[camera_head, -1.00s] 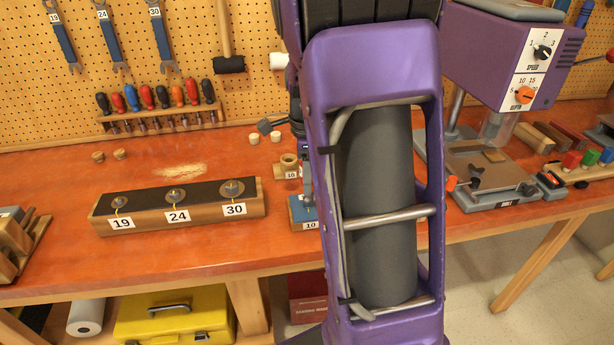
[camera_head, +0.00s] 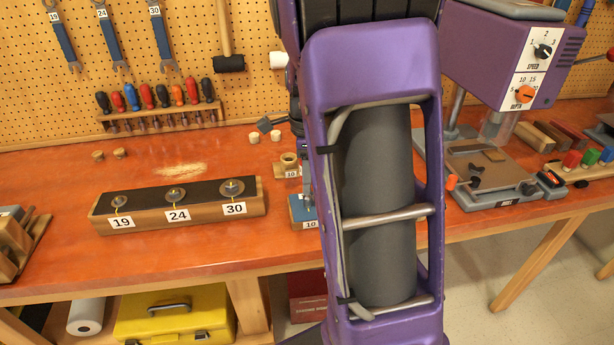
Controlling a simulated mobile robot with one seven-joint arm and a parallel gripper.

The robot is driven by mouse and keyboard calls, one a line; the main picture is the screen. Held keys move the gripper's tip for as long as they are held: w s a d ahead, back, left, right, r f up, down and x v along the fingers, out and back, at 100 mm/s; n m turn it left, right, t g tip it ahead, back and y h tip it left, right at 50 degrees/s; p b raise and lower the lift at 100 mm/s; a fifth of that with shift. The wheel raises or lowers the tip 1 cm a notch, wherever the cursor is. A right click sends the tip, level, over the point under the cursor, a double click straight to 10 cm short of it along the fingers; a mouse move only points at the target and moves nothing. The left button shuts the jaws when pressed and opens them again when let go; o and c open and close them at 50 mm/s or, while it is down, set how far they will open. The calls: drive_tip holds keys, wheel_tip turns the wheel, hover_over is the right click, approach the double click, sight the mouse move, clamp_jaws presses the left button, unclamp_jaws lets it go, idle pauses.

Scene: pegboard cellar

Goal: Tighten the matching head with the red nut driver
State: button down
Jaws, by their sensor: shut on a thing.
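Only a narrow part of my gripper (camera_head: 303,152) shows at the left edge of my purple arm link. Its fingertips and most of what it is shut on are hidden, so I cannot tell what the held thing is. Below it is a block with a blue top and a 10 label (camera_head: 302,212), partly hidden by my arm. A long wooden block with a dark top (camera_head: 150,220) carries three round metal heads, labelled 19 (camera_head: 120,202), 24 (camera_head: 177,195) and 30 (camera_head: 232,188). Red, green and blue handles (camera_head: 572,159) stand in a rack at the right; I cannot tell whether they are nut drivers.
A brass fitting labelled 10 (camera_head: 288,162) stands behind the blue-topped block. A purple drill press (camera_head: 505,60) is at the right. Screwdrivers in a rack (camera_head: 160,112) and wrenches (camera_head: 110,40) hang on the pegboard. The orange bench (camera_head: 60,250) is clear in front of the long block.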

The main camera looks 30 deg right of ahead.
drive_tip(key=shift+r, duration=3.45)
drive_tip(key=c, duration=1)
unclamp_jaws()
clamp_jaws()
